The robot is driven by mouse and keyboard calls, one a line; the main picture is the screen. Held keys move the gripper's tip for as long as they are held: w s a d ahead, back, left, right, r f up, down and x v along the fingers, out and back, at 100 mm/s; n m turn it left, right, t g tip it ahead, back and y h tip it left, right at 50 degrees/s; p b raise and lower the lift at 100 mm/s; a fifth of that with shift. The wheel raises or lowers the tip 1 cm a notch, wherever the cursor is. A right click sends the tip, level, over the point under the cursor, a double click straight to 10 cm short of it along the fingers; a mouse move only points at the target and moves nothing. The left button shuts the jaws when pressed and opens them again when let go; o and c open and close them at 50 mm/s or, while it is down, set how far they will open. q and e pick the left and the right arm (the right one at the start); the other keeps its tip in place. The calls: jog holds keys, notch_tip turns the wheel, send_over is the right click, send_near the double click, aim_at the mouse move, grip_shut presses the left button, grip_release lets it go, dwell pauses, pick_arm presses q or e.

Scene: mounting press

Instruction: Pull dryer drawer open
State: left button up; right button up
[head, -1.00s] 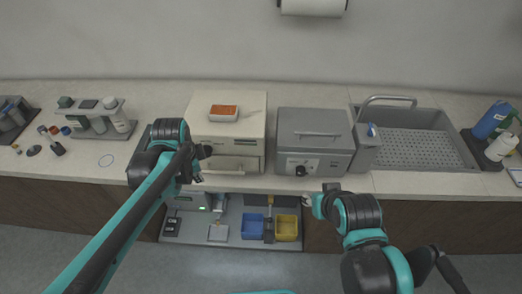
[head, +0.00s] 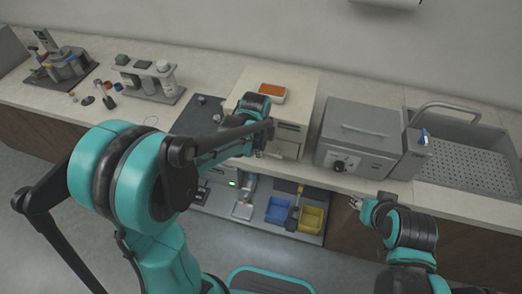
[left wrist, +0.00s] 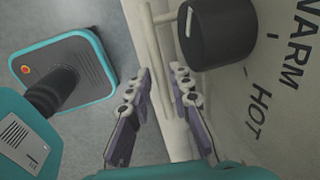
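The dryer is a beige box (head: 308,92) on the counter, partly hidden by my left arm in the head view. In the left wrist view its front shows a black knob (left wrist: 217,32) and the words WARM and HOT. A pale drawer handle bar (left wrist: 152,62) runs along that front below the knob. My left gripper (left wrist: 168,98) has its fingers apart, one on each side of the bar; contact is not visible. In the head view my left gripper (head: 258,152) is at the dryer's front. My right gripper (head: 357,203) is near the counter's front edge, its fingers too small to judge.
An orange-filled tray (head: 270,93) sits on the dryer. A grey oven (head: 362,125) and a sink (head: 465,150) stand to its right. A lower shelf holds blue (head: 278,210) and yellow (head: 311,218) bins. A bottle rack (head: 150,78) stands to the left.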

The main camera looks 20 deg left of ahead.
pick_arm(q)
grip_shut()
jog(key=s+p, duration=0.3)
jog(key=s, duration=1.6)
jog(key=shift+a+p, duration=0.3)
jog(key=shift+a, duration=0.05)
grip_release()
jog(key=shift+r, duration=0.1)
notch_tip(320, 180, up, 12)
jog(key=s, duration=0.2)
jog(key=shift+s+f, duration=0.2)
